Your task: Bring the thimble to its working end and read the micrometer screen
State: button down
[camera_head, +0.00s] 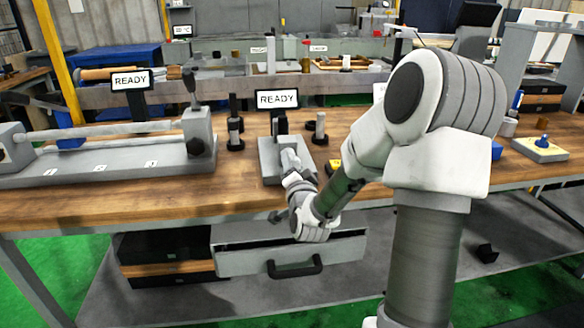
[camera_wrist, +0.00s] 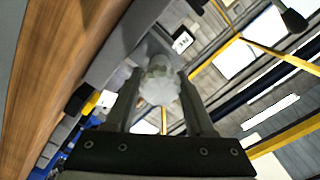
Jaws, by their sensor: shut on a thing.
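The micrometer screen (camera_head: 278,99) stands upright on the wooden bench and reads "READY" in black on white. Below it is the grey micrometer body (camera_head: 270,160). My gripper (camera_head: 291,172) is at the front of this body in the head view, its fingers small and partly lost against it. In the wrist view, the two fingers of my gripper (camera_wrist: 160,100) are on either side of a pale grey, ridged round piece, the thimble (camera_wrist: 158,82). The gripper is shut on it. The thimble's position along its travel cannot be read.
A second "READY" screen (camera_head: 130,80) stands behind a long grey fixture (camera_head: 100,165) at the left. Dark stands with cylinders (camera_head: 235,130) (camera_head: 320,128) flank the micrometer. An open drawer (camera_head: 290,252) juts out below my arm.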

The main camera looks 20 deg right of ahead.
jog(key=m, duration=0.4)
jog(key=shift+m+b, duration=0.3)
jog(key=m, duration=0.3)
jog(key=shift+m, duration=0.4)
jog(key=m, duration=0.4)
jog(key=shift+r, duration=0.1)
jog(key=m+p, duration=0.1)
jog(key=m, duration=0.3)
jog(key=shift+m, duration=0.5)
jog(key=shift+c, duration=1.3)
grip_release()
jog(key=shift+s+a, duration=0.1)
jog(key=shift+s, duration=0.05)
